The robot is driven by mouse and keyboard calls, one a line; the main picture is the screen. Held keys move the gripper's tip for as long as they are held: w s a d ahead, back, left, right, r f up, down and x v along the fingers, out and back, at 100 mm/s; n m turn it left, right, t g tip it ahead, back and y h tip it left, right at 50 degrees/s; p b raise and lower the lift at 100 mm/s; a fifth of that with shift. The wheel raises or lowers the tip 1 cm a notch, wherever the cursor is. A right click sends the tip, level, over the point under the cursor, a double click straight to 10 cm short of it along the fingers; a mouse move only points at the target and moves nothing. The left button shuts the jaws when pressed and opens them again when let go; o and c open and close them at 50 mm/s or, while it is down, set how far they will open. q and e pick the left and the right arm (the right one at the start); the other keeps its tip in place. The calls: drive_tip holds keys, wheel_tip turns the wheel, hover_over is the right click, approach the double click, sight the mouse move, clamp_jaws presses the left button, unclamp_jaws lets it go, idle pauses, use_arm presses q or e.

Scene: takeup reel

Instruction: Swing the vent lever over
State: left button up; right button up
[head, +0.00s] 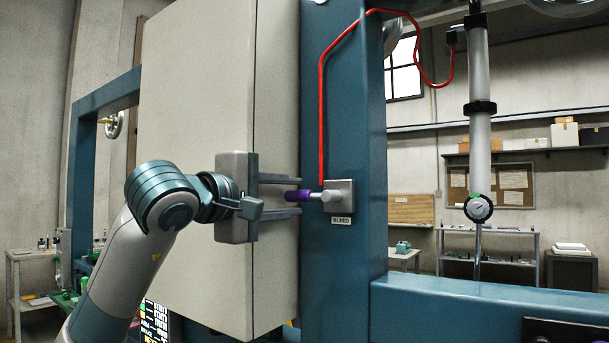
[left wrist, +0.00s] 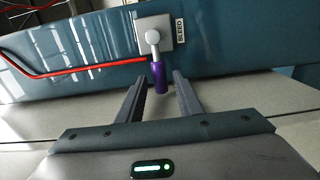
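The vent lever (head: 299,195) has a purple grip on a metal stem, fixed to a square grey valve plate (head: 345,196) on the blue column, with a BLEED label below. The lever points left, roughly level, in the head view. In the left wrist view the purple grip (left wrist: 159,79) points down toward the gripper. My left gripper (head: 291,197) is open, one finger above the lever and one below. In the left wrist view its fingertips (left wrist: 158,84) stand either side of the grip's end, with a gap on both sides. My right gripper is in neither view.
A red tube (head: 321,120) runs down the blue column (head: 348,270) to just above the lever. A large beige panel (head: 200,90) stands close behind my left gripper. A blue beam (head: 480,305) extends right; a grey cylinder (head: 479,125) hangs above it.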

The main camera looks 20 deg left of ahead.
use_arm(q)
drive_tip(key=shift+w+d, duration=0.1)
drive_tip(key=shift+w, duration=0.2)
drive_tip(key=shift+c, duration=0.6)
drive_tip(key=c, duration=0.7)
